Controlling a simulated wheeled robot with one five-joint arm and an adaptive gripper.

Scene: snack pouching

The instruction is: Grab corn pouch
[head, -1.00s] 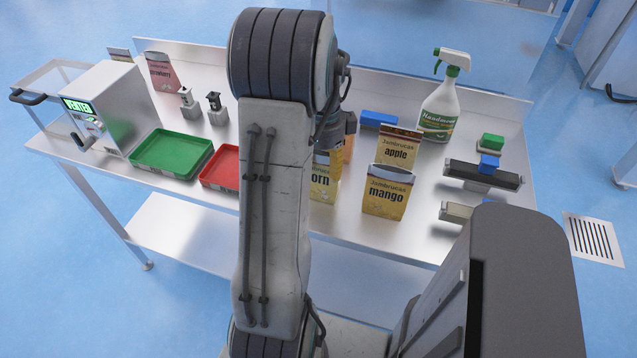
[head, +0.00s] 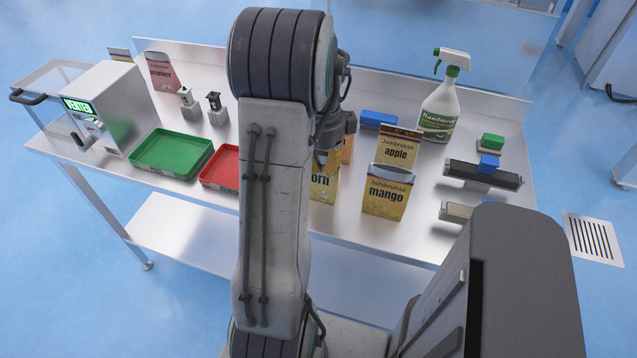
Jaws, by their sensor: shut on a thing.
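The corn pouch (head: 324,186) stands upright on the metal table, yellow with "orn" showing of its label; its left part is hidden behind my arm. My gripper (head: 327,158) is at the top of the corn pouch and is shut on it, though my arm hides most of the fingers. The mango pouch (head: 387,194) stands to the right of the corn pouch, apart from it. The apple pouch (head: 400,146) stands behind the mango pouch.
A red tray (head: 219,182) and a green tray (head: 172,176) lie left of my arm, beside a grey machine (head: 118,105). A strawberry pouch (head: 163,75) stands at the back left. A spray bottle (head: 440,108) stands at the back right. The table's front edge is clear.

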